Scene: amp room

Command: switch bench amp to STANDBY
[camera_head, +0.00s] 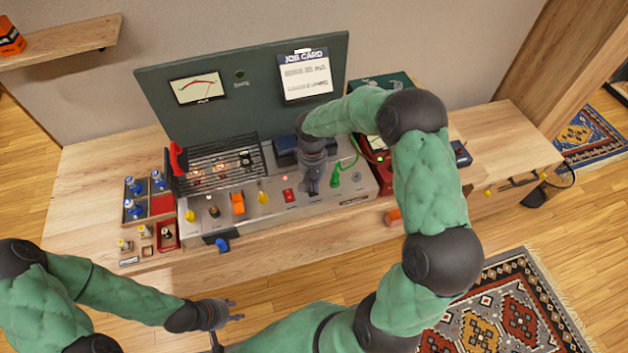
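The bench amp (275,212) is a metal-topped unit on the wooden bench, with glowing tubes behind a dark grille (190,185). Its top panel carries a red switch (289,195), an orange switch or block (238,204), a black knob (213,211) and yellow knobs (262,197). Which control selects STANDBY is too small to read. My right gripper (312,187) points down over the panel, just right of the red switch. Its fingertips are close together and whether they touch anything is unclear. My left gripper (236,311) is empty, fingers apart, in front of the bench.
A green upright panel with a meter (198,88) and a job card (305,75) stands behind the amp. A green cable plug (335,180) is right of my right gripper. Blue-topped parts (134,208) sit at left. My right arm hides part of the bench's right side.

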